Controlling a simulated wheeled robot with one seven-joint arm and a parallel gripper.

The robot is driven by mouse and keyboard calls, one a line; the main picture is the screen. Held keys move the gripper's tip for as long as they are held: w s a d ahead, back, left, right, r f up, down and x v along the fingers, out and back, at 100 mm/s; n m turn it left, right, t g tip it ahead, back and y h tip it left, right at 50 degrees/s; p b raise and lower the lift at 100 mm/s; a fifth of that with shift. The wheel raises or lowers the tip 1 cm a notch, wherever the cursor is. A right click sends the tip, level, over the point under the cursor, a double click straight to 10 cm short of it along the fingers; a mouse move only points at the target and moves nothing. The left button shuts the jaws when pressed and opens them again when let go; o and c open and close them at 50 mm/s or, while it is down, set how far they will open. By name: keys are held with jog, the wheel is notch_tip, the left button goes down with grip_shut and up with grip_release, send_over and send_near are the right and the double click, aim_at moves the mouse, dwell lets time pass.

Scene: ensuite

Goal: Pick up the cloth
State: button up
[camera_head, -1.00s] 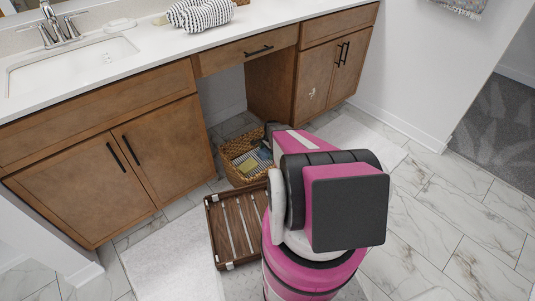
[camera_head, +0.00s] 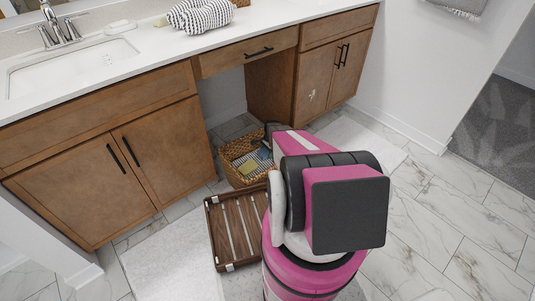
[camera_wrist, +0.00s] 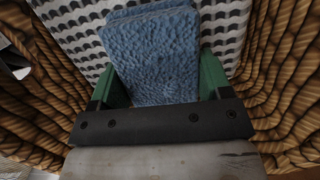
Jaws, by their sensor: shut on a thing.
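In the wrist view, a blue, rough-textured, folded cloth (camera_wrist: 152,55) stands between the two green fingers of my gripper (camera_wrist: 162,72). The fingers are shut on its left and right sides. The cloth is still inside the woven basket (camera_wrist: 285,70), in front of a grey-and-white patterned cloth (camera_wrist: 75,35). In the head view, the basket (camera_head: 232,172) sits on the floor by the vanity's knee space, and my arm hides its right part and most of my gripper.
A brown wooden tray (camera_head: 222,232) with pale strips lies on the floor in front of the basket. The wooden vanity (camera_head: 160,150) with a white counter stands behind and left. A striped towel (camera_head: 200,15) lies on the counter. Tiled floor (camera_head: 440,235) is clear at right.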

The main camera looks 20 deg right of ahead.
aim_at(266, 152)
jog(key=shift+r, duration=0.55)
jog(key=r, duration=0.1)
jog(key=s+r, duration=0.1)
jog(key=shift+a+r, duration=0.35)
jog(key=s+a+r, duration=0.6)
jog(key=s, duration=0.2)
jog(key=shift+a, duration=0.4)
